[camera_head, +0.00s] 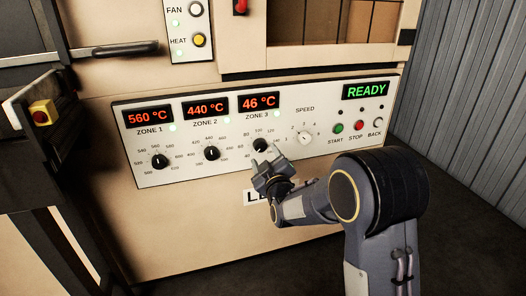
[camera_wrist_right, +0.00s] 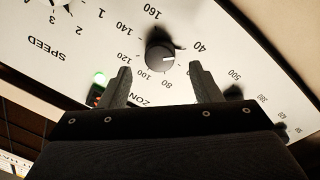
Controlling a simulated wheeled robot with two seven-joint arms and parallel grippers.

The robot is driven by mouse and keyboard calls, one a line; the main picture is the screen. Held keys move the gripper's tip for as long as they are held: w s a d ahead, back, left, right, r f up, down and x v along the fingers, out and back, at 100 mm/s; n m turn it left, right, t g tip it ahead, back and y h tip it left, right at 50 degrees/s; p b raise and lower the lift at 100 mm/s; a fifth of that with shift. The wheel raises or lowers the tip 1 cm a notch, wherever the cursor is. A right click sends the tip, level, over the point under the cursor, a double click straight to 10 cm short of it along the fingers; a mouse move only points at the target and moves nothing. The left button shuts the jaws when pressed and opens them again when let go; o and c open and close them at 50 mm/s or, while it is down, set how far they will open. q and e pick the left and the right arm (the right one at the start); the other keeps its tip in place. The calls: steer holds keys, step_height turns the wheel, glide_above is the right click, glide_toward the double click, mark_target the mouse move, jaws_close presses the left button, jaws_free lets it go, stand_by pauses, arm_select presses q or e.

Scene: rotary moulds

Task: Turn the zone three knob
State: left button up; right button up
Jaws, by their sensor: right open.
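The zone three knob (camera_head: 260,145) is a black dial on the white control panel (camera_head: 330,165), under a red display (camera_head: 259,102) reading 46 °C. In the right wrist view the knob (camera_wrist_right: 160,57) shows a white pointer line aimed toward the 40 side of its printed scale. My right gripper (camera_head: 264,163) is just in front of and below the knob in the head view, partly covering its scale. In the wrist view my right gripper (camera_wrist_right: 158,72) is open, with one finger on each side of the knob and visible gaps. My left gripper is out of view.
The zone two knob (camera_head: 211,153) and zone one knob (camera_head: 160,161) sit to the left. The speed knob (camera_head: 305,137) and the start, stop and back buttons (camera_head: 358,126) sit to the right. A green READY display (camera_head: 366,91) is above them.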

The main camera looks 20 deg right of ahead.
steer(key=s, duration=0.4)
steer(key=shift+s+f+p, duration=0.1)
steer(key=shift+s+p, duration=0.05)
steer(key=shift+p, duration=0.15)
steer(key=s+d+m+g+y, duration=0.1)
steer(key=s+d+m+g, duration=0.15)
steer(key=s, duration=0.35)
steer(key=s+d+m+g+y, duration=0.1)
steer(key=s+d+m+g, duration=0.15)
steer(key=s, duration=0.25)
steer(key=s+a+f+m+g+y, duration=0.1)
steer(key=s+g, duration=0.2)
steer(key=s, duration=0.6)
steer(key=s+a+f+m+g+p, duration=0.1)
steer(key=s+a+m+g, duration=0.1)
steer(key=s, duration=0.7)
steer(key=s+a+f+m+g+y, duration=0.1)
steer(key=s+g, duration=0.2)
steer(key=s, duration=0.5)
step_height(320, 180, up, 33)
steer(key=p, duration=3.3)
